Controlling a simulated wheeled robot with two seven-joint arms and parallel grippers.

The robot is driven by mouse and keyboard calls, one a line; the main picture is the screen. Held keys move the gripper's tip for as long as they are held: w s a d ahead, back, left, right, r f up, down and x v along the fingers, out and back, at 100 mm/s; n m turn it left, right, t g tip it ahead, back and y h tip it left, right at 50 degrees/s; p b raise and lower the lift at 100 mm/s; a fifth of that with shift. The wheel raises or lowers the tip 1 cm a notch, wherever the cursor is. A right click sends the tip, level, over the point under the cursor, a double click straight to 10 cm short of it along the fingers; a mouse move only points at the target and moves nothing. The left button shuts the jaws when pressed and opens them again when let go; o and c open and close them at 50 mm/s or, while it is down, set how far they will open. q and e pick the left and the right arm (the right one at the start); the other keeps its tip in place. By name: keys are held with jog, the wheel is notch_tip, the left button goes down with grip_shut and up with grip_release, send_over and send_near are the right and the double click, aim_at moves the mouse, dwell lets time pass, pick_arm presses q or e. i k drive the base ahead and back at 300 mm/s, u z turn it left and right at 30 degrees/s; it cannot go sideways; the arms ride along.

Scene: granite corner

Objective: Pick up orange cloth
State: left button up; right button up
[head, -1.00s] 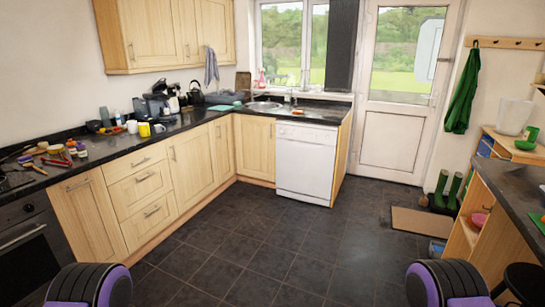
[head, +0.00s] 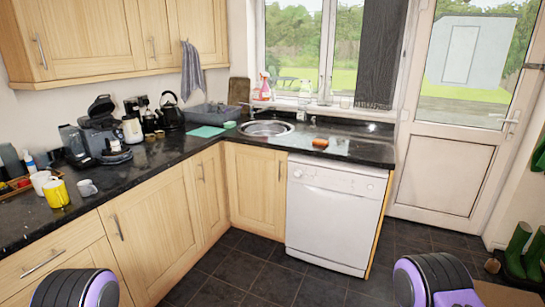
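A small orange item (head: 320,143) lies on the black countertop right of the sink, above the white dishwasher. It is too small to tell for sure whether it is a folded cloth. A flat teal cloth or mat (head: 207,131) lies left of the sink (head: 267,128). A grey cloth (head: 191,70) hangs from the upper cabinet. Neither of my grippers is in view; only black and purple parts of my arms show at the bottom left and bottom right.
The black countertop (head: 190,143) runs along the left wall and under the window. A coffee machine (head: 104,130), a kettle (head: 170,112) and mugs stand on its left part. The white dishwasher (head: 332,213) stands below. Green boots (head: 520,250) are at right. The dark floor ahead is clear.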

aim_at(318, 141)
jog(key=z, duration=0.15)
jog(key=i, duration=2.4)
jog(key=z, duration=0.2)
